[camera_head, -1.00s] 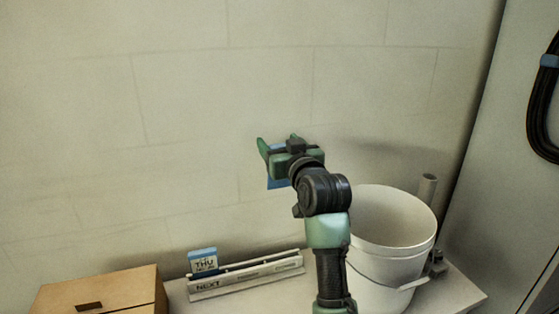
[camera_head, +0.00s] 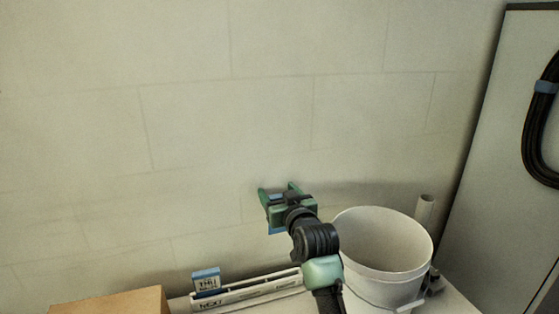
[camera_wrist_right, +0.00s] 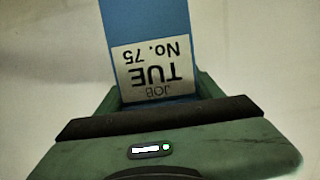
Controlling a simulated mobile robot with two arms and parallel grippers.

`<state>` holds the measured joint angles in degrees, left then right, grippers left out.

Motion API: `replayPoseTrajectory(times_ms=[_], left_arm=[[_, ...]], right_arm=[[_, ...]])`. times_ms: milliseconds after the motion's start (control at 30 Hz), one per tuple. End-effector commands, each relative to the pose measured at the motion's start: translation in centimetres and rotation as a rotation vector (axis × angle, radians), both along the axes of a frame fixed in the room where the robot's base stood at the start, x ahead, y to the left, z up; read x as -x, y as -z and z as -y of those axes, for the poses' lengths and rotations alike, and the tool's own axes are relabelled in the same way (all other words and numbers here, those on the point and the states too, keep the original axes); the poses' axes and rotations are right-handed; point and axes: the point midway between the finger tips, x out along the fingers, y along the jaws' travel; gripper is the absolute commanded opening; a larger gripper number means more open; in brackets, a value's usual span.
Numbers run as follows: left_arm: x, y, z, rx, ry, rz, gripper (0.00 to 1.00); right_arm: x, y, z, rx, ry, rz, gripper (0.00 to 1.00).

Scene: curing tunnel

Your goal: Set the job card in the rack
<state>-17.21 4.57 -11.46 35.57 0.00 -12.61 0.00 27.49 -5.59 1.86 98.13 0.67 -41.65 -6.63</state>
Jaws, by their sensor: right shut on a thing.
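My right gripper (camera_head: 280,190) is shut on a blue job card (camera_head: 276,229), held in the air above and behind the rack. In the right wrist view the card (camera_wrist_right: 150,20) shows a white label reading "JOB TUE No. 75", upside down in that picture. The rack (camera_head: 262,288) is a long, low, pale holder marked "NEXT", on the table below the gripper. Another blue-topped card (camera_head: 206,280) marked "THU" stands upright at the rack's left end. The arm hides the rack's right end. My left gripper is not in view.
A white bucket (camera_head: 385,238) stands right of the rack, close to my right arm, with a grey pipe (camera_head: 424,208) behind it. A cardboard box (camera_head: 115,302) is at the left. A pale wall (camera_head: 180,120) rises behind everything.

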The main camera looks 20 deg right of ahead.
Motion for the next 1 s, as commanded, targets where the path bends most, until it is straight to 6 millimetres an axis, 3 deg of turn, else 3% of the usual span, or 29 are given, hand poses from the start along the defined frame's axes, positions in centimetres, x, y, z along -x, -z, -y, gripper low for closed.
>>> replayPoseTrajectory(times_ms=[33,100,433,667,1000], left_arm=[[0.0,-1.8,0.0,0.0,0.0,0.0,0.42],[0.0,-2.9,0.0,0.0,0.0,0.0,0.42],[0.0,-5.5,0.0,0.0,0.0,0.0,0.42],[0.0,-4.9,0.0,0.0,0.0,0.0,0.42],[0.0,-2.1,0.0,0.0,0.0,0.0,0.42]], right_arm=[[0.0,0.9,0.1,0.003,0.0,-0.025,0.18],[0.1,2.6,0.1,0.003,0.0,-0.046,0.18],[0.1,7.3,0.5,0.002,0.002,-0.105,0.18],[0.1,8.4,0.6,0.001,0.002,-0.11,0.18],[0.1,11.1,0.6,0.0,0.002,-0.109,0.18]])
